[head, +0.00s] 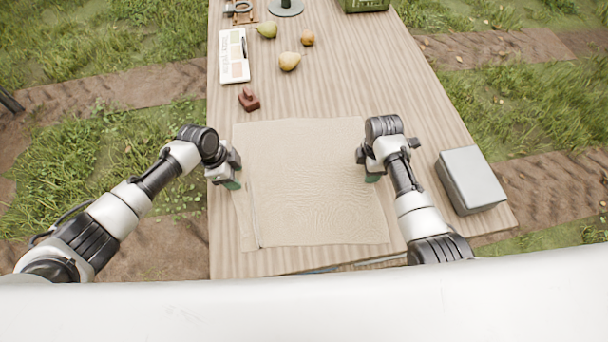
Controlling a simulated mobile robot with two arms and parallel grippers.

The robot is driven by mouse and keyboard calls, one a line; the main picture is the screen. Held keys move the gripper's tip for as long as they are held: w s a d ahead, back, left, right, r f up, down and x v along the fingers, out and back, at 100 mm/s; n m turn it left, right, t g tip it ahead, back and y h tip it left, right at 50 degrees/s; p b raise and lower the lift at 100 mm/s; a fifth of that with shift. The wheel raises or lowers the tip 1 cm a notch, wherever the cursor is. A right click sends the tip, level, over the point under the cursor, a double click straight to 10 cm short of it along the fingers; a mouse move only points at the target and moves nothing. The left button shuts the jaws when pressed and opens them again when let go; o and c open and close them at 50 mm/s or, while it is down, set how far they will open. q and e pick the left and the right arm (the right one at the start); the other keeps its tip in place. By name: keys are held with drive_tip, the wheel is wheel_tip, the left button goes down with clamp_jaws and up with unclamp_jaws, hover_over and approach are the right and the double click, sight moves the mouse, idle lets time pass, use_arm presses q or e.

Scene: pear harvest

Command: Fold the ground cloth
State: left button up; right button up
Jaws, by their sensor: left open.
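The ground cloth (310,185) is a beige, roughly square sheet lying on the wooden table in front of me. It looks mostly flat, with a narrow line or overlap along its left edge. My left gripper (232,184) is at the cloth's left edge, its greenish fingertips low near the tabletop; it is open. My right gripper (372,178) is at the cloth's right edge, near its upper half. Its fingers are mostly hidden behind its own wrist, so its opening does not show.
On the wooden table (350,90), a grey box (470,181) stands right of my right arm. A dark red stamp-like object (249,99), a colour chart (234,56), pears (289,61) and a green crate (366,5) lie farther back. The table middle beyond the cloth is clear.

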use_arm(q)
drive_tip(key=shift+f, duration=0.3)
use_arm(e)
drive_tip(key=shift+f, duration=0.2)
use_arm(q)
clamp_jaws()
use_arm(e)
clamp_jaws()
use_arm(q)
drive_tip(key=shift+r, duration=0.15)
use_arm(e)
drive_tip(key=shift+r, duration=0.15)
